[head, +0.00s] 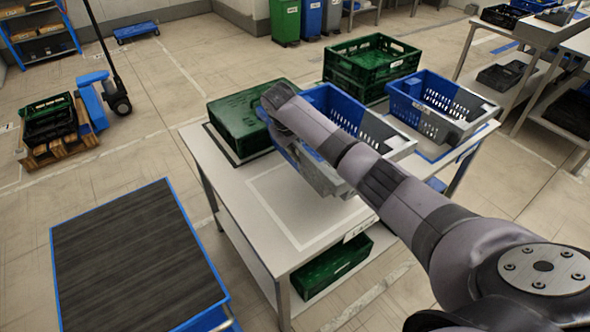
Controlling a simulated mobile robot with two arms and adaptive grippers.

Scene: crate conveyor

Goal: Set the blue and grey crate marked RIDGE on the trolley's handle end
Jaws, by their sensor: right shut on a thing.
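A blue and grey crate (377,124) is at the middle of the white table, partly hidden behind my right arm. My right gripper (279,112) is at this crate's left side, shut on it; its fingertips are mostly hidden by my wrist. I cannot tell whether the crate is lifted off the table. A second blue and grey crate (468,124) stands at the table's right end. I cannot read RIDGE on either crate. The trolley (130,255), with a dark deck and blue edges, is at lower left and empty. My left gripper is not in view.
The white table (262,232) has a bare outlined patch at its front. A closed green crate (238,118) stands on its left corner and another green crate (330,266) on its lower shelf. Green crates (372,68) are stacked behind. Floor separates table and trolley.

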